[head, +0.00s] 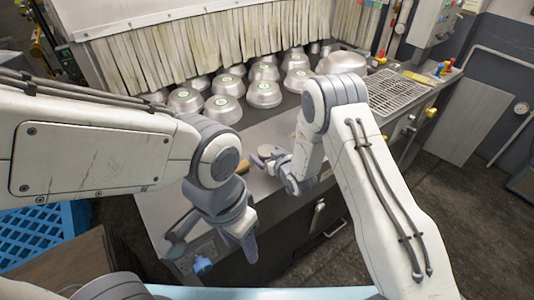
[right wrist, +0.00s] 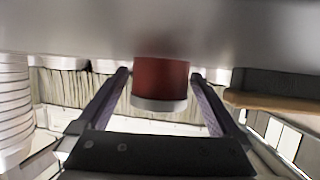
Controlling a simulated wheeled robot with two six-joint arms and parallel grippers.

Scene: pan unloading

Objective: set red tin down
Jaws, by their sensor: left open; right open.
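In the right wrist view, which looks upside down, the red tin (right wrist: 160,80) stands on the grey metal counter (right wrist: 60,30), its pale end away from the counter. My right gripper (right wrist: 160,76) is open, with one finger on each side of the tin and visible gaps between. In the head view my right gripper (head: 268,160) is low over the counter's front part; I cannot make out the tin there. My left gripper (head: 247,245) is lower, pointing down by the counter's front edge; it is open and I see nothing in it.
Several silver pans (head: 222,108) with green labels stand behind on the counter, before a strip curtain (head: 150,55). A brown wooden piece (right wrist: 270,102) lies beside my right gripper. A metal grate (head: 398,92) is at right. A blue crate (head: 40,235) stands at lower left.

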